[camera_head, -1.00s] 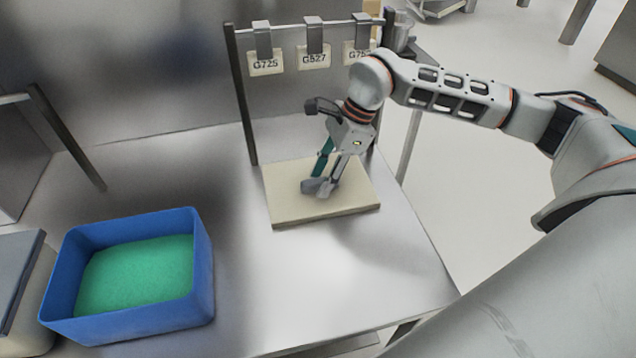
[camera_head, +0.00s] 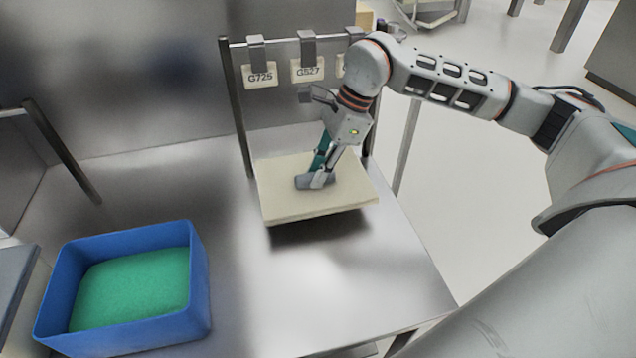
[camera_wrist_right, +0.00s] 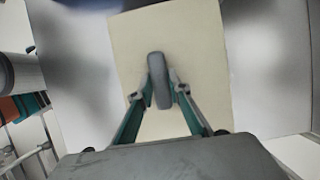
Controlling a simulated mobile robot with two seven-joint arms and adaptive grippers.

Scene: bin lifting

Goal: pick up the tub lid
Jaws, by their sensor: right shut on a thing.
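The tub lid (camera_head: 285,205) is a flat cream square plate at the middle of the head view. It hangs a little above the metal table, with a dark shadow beneath it. My right gripper (camera_head: 316,181) is over the lid's middle, shut on the grey handle. In the right wrist view the lid (camera_wrist_right: 190,50) fills the centre, and the fingers of my right gripper (camera_wrist_right: 160,90) close around the grey bar-shaped handle (camera_wrist_right: 157,65). My left gripper is not in view.
A blue bin (camera_head: 180,325) with green contents (camera_head: 130,285) stands at the left of the table. A rack with labelled tags (camera_head: 260,74) stands behind the lid. The table (camera_head: 330,285) is clear in front of the lid and to its right.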

